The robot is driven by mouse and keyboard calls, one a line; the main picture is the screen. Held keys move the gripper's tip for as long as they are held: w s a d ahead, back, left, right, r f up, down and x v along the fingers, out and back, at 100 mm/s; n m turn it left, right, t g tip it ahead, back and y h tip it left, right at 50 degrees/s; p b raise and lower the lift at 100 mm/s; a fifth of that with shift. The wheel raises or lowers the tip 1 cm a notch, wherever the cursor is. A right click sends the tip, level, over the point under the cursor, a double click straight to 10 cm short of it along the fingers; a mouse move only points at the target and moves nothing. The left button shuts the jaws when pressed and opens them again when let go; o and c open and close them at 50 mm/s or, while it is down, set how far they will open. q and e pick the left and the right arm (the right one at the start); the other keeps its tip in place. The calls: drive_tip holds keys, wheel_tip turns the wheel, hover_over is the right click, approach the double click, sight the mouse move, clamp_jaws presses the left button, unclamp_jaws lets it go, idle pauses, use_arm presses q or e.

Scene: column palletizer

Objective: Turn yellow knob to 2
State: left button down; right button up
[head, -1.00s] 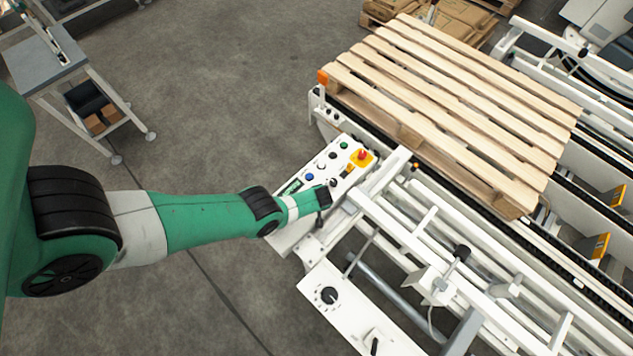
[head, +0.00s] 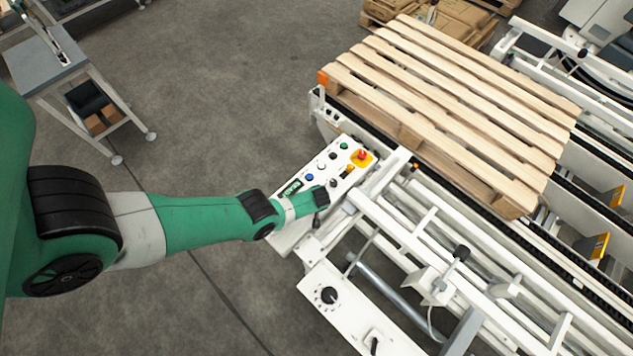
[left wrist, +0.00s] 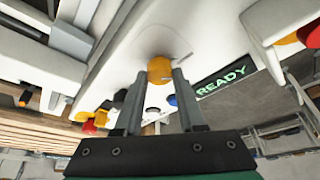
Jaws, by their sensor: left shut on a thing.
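The yellow knob (left wrist: 160,69) sits on the white control panel (head: 333,176). In the left wrist view it is between the fingertips of my left gripper (left wrist: 160,76), which is shut on it. In the head view my left gripper (head: 319,199) is over the lower part of the panel, and my wrist hides the knob. A thin pale line shows beside the knob in the wrist view, but I cannot read a number or tell the setting. My right gripper is not in view.
A lit READY display (left wrist: 221,79) is beside the knob. A red emergency button (head: 362,154) and several coloured buttons are further up the panel. A wooden pallet (head: 450,110) lies on the conveyor. A lower white box carries a black dial (head: 329,295). Open floor lies left.

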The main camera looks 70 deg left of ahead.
use_arm(q)
drive_tip(key=m, duration=0.2)
drive_tip(key=m+t+h+p, duration=0.1)
drive_tip(key=m, duration=0.1)
drive_tip(key=shift+s+a+m+t, duration=0.1)
drive_tip(key=shift+s+m+t, duration=0.05)
drive_tip(key=shift+m+t, duration=0.2)
drive_tip(key=m+t+h, duration=0.1)
drive_tip(key=m, duration=0.2)
drive_tip(key=shift+f+m, duration=0.1)
drive_tip(key=shift+m, duration=0.25)
drive_tip(key=m+h+b, duration=0.1)
drive_tip(key=m, duration=0.2)
drive_tip(key=shift+a+f+m, duration=0.1)
drive_tip(key=shift+m, duration=0.2)
drive_tip(key=m+h+b, duration=0.1)
drive_tip(key=m, duration=0.2)
drive_tip(key=shift+t+h+b, duration=0.25)
drive_tip(key=shift+h+b, duration=0.05)
drive_tip(key=shift+b, duration=0.1)
drive_tip(key=shift+m+h+b, duration=0.4)
drive_tip(key=shift+m, duration=0.7)
drive_tip(key=c, duration=0.5)
unclamp_jaws()
